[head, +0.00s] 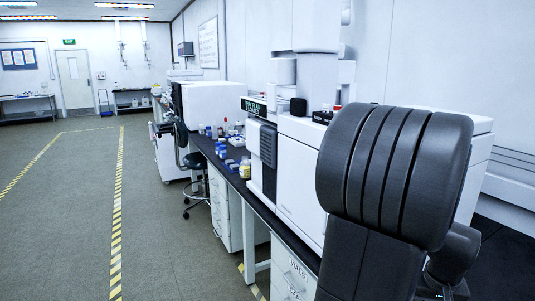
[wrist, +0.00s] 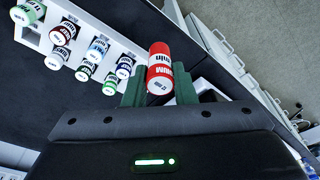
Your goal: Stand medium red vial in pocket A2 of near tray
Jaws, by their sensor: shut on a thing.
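My gripper (wrist: 160,92) is shut on a red vial (wrist: 159,55) with a white label band, between its green fingers in the wrist view. A white tray (wrist: 98,22) is at the upper left of the wrist view, apart from the held vial. It holds several vials with white, red, green and blue markings. I cannot read pocket labels, so I cannot tell which is A2. My gripper and the held vial do not show in the head view.
A white instrument (head: 300,160) stands beside my arm. A stool (head: 195,163) is at the bench. The grey floor (head: 60,230) at left is clear.

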